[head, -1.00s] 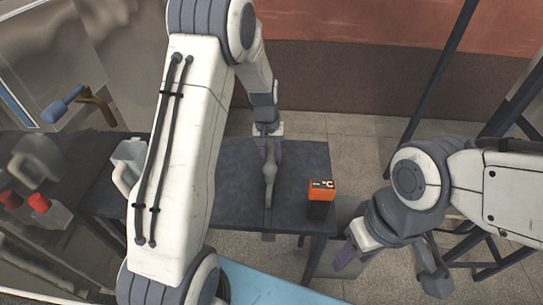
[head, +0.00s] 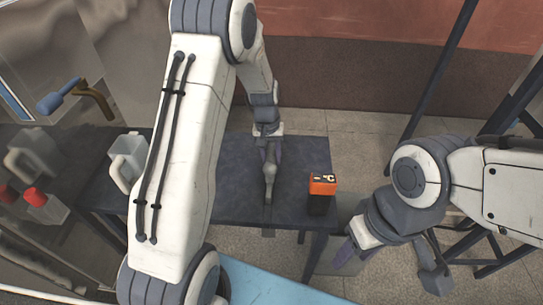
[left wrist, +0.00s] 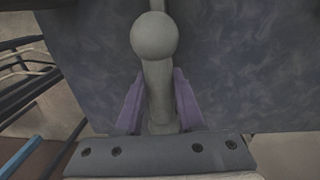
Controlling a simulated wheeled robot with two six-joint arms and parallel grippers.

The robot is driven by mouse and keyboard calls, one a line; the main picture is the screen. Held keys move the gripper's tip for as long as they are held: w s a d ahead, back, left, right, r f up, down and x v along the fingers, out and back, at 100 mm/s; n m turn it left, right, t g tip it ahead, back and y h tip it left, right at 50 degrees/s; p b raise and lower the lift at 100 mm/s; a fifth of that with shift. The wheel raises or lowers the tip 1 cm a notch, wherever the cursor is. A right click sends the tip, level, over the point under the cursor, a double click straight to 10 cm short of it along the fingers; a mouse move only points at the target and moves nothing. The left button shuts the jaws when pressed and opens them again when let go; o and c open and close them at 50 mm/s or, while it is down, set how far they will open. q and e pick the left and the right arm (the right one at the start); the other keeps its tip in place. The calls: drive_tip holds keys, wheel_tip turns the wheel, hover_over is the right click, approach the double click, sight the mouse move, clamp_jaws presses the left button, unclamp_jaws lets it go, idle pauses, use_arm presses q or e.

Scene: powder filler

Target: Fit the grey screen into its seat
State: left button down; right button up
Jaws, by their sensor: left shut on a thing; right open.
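My left gripper (head: 268,150) reaches down over the dark table. It is shut on a grey knobbed piece (head: 269,182), which has a smooth shaft and a rounded ball. In the left wrist view the purple fingers of the left gripper (left wrist: 158,108) stand on both sides of the grey shaft (left wrist: 157,80), with the ball (left wrist: 155,36) beyond them. I cannot tell whether this piece is part of the grey screen; no flat screen or seat can be made out. My right gripper (head: 350,250) is open and empty, off the table's right end.
The dark table (head: 235,190) is bare around the held piece. An orange-topped black device (head: 323,186) stands at its right edge. A pale jug (head: 127,155) stands left, partly behind my left arm. Red-capped containers (head: 35,197) and a blue-handled tool (head: 60,97) are further left.

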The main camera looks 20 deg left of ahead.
use_arm(q)
drive_tip(key=shift+f, duration=0.15)
drive_tip(key=shift+c, duration=2.2)
unclamp_jaws()
drive_tip(key=r, duration=0.3)
drive_tip(key=r+b, duration=0.1)
drive_tip(key=r, duration=0.6)
drive_tip(key=shift+a+r+b, duration=0.2)
drive_tip(key=shift+a+b, duration=0.1)
drive_tip(key=shift+a, duration=0.1)
